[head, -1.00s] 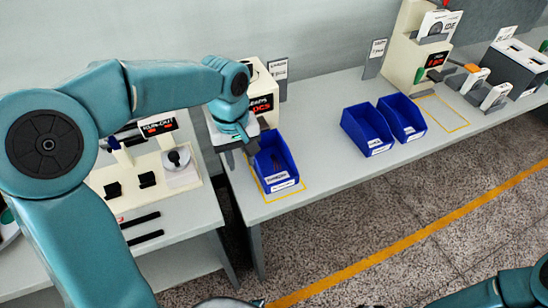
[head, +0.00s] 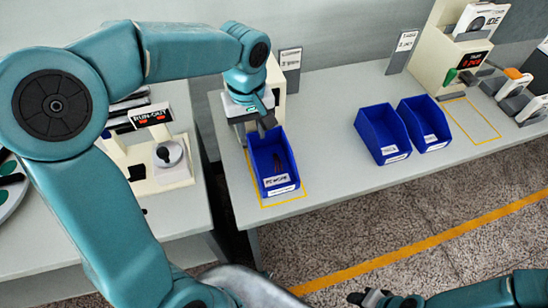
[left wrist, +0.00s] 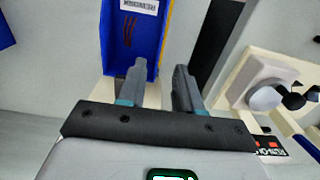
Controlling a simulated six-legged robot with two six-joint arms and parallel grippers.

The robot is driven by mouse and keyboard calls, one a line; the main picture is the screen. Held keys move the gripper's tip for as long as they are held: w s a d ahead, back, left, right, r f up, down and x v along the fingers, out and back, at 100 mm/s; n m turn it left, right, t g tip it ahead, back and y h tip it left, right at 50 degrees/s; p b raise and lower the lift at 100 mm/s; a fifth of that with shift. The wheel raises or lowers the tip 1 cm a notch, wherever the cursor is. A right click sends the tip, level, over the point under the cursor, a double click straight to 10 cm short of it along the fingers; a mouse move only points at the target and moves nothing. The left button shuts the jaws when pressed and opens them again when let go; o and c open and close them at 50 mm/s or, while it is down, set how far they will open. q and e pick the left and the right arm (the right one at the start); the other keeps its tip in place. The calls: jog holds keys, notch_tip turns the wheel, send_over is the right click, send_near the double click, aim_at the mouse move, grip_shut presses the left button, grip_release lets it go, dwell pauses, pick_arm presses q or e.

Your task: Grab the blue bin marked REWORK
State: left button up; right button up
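The blue bin with a REWORK-like label (head: 283,192) stands on the table inside a yellow outline, with a few small dark reddish pieces in it. My left gripper (head: 262,124) is at the bin's back edge in the head view. In the left wrist view its two fingers (left wrist: 160,84) are apart, with one finger in front of the bin (left wrist: 114,45) and the other just beyond its side wall. Whether either finger touches the bin I cannot tell. What seems to be my right gripper (head: 376,298) is partly cut off at the bottom edge, well away from the bin.
Two more blue bins (head: 370,127) (head: 435,143) stand side by side to the right. A beige machine (head: 455,50) and an empty yellow outline (head: 497,134) are farther right. A side table with a RUN-OUT gauge (head: 150,116) is at left. The tabletop between the bins is clear.

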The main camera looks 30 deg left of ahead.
aim_at(254, 162)
pick_arm(q)
notch_tip(254, 162, down, 8)
jog(key=shift+a+r, duration=0.1)
jog(key=shift+a, duration=0.05)
jog(key=shift+f, duration=0.25)
jog(key=f, duration=0.5)
jog(key=shift+w+a+f, duration=0.15)
jog(key=shift+w+f, duration=0.05)
jog(key=shift+f, duration=0.1)
grip_shut()
